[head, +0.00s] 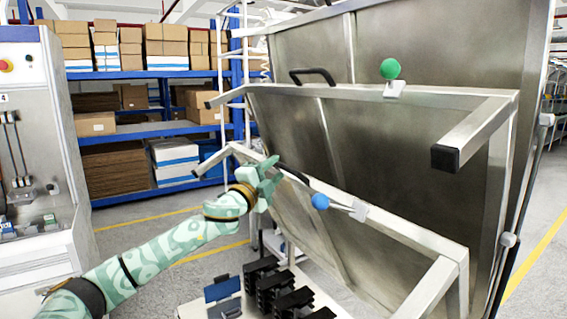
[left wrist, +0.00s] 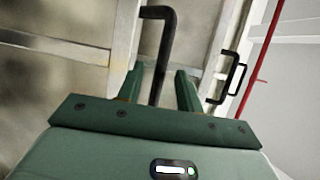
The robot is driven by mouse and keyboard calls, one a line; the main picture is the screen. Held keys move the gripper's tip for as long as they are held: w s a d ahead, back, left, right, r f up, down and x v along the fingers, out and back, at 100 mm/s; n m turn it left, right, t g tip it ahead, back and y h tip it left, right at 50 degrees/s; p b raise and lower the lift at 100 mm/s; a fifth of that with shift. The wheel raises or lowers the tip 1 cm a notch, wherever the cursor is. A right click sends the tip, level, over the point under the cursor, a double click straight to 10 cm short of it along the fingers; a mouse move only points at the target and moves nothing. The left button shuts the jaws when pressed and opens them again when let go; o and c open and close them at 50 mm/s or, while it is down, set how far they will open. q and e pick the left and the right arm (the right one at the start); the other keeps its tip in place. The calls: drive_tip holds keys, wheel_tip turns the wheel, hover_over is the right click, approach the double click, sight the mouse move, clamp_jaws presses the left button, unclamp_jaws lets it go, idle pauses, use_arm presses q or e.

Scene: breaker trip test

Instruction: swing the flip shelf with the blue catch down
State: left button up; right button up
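The flip shelf with the blue catch (head: 405,232) is the lower of the tilted metal shelves in the head view and stands steeply raised. Its blue catch knob (head: 320,201) is on the front rail. A black handle (head: 291,172) sits on that rail to the left of the knob. My left gripper (head: 268,178) is at the handle's left end. In the left wrist view the handle (left wrist: 160,60) runs between the two fingers of my left gripper (left wrist: 160,88), with visible gaps on both sides. My right gripper is not in view.
Another raised shelf with a green catch knob (head: 390,69) and black handle (head: 312,75) is above. Black bins (head: 275,288) and a blue item (head: 222,288) lie on a surface below. A control cabinet (head: 35,150) stands left; box racks (head: 150,130) are behind.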

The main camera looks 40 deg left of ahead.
use_arm(q)
drive_tip(key=shift+x, duration=2.5)
clamp_jaws()
